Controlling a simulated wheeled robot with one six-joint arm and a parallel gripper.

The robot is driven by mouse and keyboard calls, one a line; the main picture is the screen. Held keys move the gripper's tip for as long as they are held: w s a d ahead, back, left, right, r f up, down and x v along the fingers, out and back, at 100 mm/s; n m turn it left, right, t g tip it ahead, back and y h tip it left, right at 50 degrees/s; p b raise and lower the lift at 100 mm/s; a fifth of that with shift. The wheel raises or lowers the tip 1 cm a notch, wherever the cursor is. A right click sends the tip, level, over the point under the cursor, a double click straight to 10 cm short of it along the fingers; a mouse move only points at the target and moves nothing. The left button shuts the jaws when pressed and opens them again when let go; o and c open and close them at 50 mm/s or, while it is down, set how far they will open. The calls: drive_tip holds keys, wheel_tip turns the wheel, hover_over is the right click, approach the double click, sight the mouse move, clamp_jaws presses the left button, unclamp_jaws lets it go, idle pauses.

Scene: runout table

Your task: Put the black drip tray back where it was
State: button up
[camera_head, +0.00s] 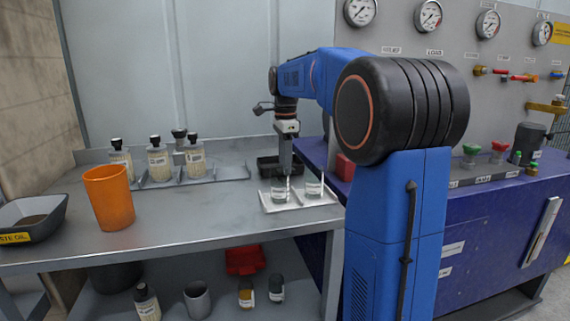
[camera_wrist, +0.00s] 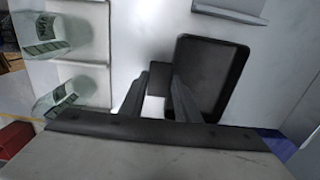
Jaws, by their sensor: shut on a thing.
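The black drip tray (camera_head: 267,166) is at the back right of the steel bench, partly hidden behind my gripper (camera_head: 285,174) in the head view. In the wrist view the drip tray (camera_wrist: 211,75) shows as a dark rounded rectangle with a small tab on its left side. My gripper (camera_wrist: 158,95) has its two fingers on either side of that tab and is shut on it. I cannot tell whether the tray rests on the bench or hangs just above it.
A white holder (camera_head: 295,203) with two glass jars (camera_head: 314,187) stands close in front of my gripper. Left are a rack (camera_head: 216,174) with several bottles, an orange cup (camera_head: 108,197) and a waste oil pan (camera_head: 32,222). The blue cabinet (camera_head: 480,220) is right. The bench middle is clear.

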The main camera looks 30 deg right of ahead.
drive_tip(key=shift+f, duration=0.1)
drive_tip(key=o, duration=1.1)
wheel_tip(320, 180, up, 12)
idle(0.4)
